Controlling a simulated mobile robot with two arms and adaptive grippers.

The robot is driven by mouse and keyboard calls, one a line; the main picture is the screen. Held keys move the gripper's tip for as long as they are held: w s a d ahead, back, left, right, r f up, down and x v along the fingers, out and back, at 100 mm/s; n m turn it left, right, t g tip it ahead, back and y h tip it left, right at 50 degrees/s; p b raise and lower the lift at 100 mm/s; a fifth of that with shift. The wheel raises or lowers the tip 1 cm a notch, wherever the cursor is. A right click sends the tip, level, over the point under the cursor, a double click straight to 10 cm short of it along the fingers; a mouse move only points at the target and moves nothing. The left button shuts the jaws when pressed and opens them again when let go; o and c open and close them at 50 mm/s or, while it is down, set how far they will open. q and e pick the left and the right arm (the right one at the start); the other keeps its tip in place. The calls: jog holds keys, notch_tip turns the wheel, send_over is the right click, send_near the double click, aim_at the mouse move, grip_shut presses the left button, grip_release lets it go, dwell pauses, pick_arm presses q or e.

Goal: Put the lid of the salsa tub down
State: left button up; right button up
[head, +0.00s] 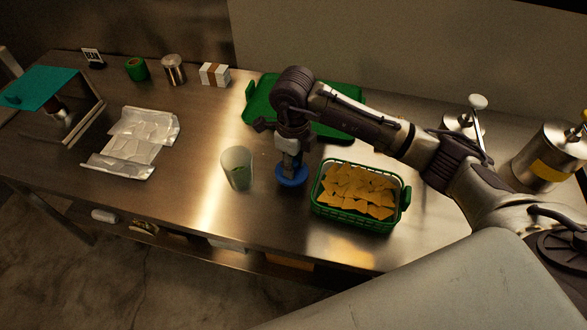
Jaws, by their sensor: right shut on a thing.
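My right gripper (291,168) points straight down over the middle of the counter, shut on a round blue lid (291,182). The lid is at or just above the counter surface; I cannot tell whether it touches. A pale translucent tub (236,165), open at the top with something greenish low inside, stands just left of the lid and apart from it. My gripper covers part of the lid's top. My left gripper is not in view.
A green basket of chips (319,204) stands close right of the lid. A green tray (258,108) lies behind my arm. Metal canisters (540,160) stand far right. Bare counter (195,205) lies left of the tub.

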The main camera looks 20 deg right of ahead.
notch_tip(320, 180, down, 3)
jog(key=shift+s+f+p, duration=0.1)
jog(key=shift+f+p, duration=0.05)
jog(key=shift+p, duration=0.4)
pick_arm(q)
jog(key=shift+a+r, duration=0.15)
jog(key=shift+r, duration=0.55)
pick_arm(e)
jog(key=shift+f, duration=0.1)
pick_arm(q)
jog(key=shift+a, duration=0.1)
pick_arm(e)
jog(key=shift+f+b, duration=0.4)
jog(key=shift+b, duration=0.1)
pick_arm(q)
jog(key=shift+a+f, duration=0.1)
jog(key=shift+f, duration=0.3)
pick_arm(e)
jog(key=o, duration=0.7)
jog(key=shift+o, duration=0.2)
